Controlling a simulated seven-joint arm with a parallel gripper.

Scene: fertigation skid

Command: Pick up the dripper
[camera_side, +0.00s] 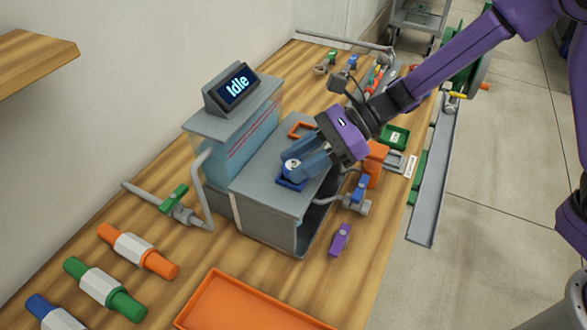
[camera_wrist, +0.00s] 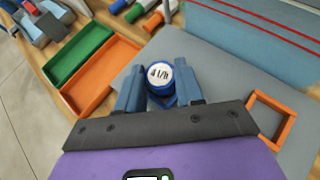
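The dripper (camera_wrist: 160,75) is a small round part with a white top marked "4 l/h" and a blue rim. In the side view the dripper (camera_side: 291,165) is at the tips of my gripper (camera_side: 304,164), over a blue square holder (camera_side: 289,184) on the grey bench unit. In the wrist view the two blue fingers of my gripper (camera_wrist: 161,85) flank it closely on both sides, with no clear gap, so the gripper looks shut on it. Whether the dripper is clear of the holder cannot be told. Its lower part is hidden.
An empty orange square frame (camera_wrist: 271,121) lies on the grey unit (camera_side: 262,188). Behind stands a box with an "Idle" display (camera_side: 238,86). Green (camera_wrist: 80,55) and orange (camera_wrist: 102,82) trays lie beside the unit.

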